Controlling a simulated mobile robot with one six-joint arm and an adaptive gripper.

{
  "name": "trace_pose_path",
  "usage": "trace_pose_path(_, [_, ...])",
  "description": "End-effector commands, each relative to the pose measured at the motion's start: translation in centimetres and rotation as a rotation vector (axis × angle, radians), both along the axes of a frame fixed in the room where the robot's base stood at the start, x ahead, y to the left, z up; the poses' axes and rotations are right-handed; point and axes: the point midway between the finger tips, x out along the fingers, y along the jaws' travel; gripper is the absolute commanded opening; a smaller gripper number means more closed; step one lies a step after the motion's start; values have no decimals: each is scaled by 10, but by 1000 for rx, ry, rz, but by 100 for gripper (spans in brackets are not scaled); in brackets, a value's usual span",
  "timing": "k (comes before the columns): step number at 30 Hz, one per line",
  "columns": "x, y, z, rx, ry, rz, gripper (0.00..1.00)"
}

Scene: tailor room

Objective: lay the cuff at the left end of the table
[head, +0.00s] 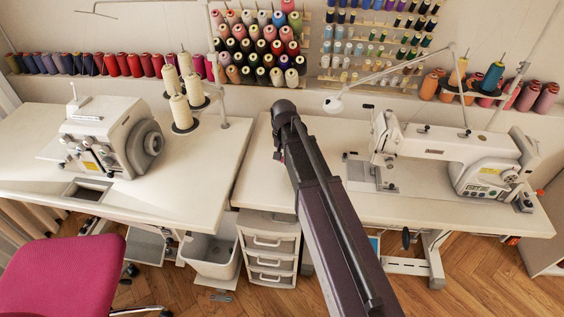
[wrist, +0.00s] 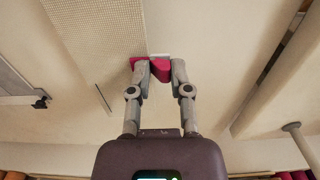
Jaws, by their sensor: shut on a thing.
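The cuff (wrist: 161,72) is a small crimson piece, seen in the wrist view between the fingertips of my gripper (wrist: 158,67). My gripper is shut on it above a pale tabletop. A small white patch shows just beyond the cuff; I cannot tell what it belongs to. In the head view my arm hides most of the gripper and the cuff. The arm reaches over the left part of the right-hand table (head: 262,185), which is cream-coloured and carries a sewing machine (head: 440,145). I cannot tell the cuff's height above the table.
A second table (head: 205,185) with an overlock machine (head: 108,138) and cone spools stands to the left, across a narrow gap. A lamp (head: 335,104) hangs behind my arm. A drawer unit (head: 270,245) and a pink chair (head: 65,275) stand in front. The table's left part looks bare.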

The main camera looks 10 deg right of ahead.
Motion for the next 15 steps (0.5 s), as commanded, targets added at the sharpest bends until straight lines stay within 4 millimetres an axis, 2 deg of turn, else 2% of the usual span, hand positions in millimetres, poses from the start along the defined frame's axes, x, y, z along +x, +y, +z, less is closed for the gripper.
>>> trace_pose_path(15, [9, 2, -1, 0, 0, -1, 0])
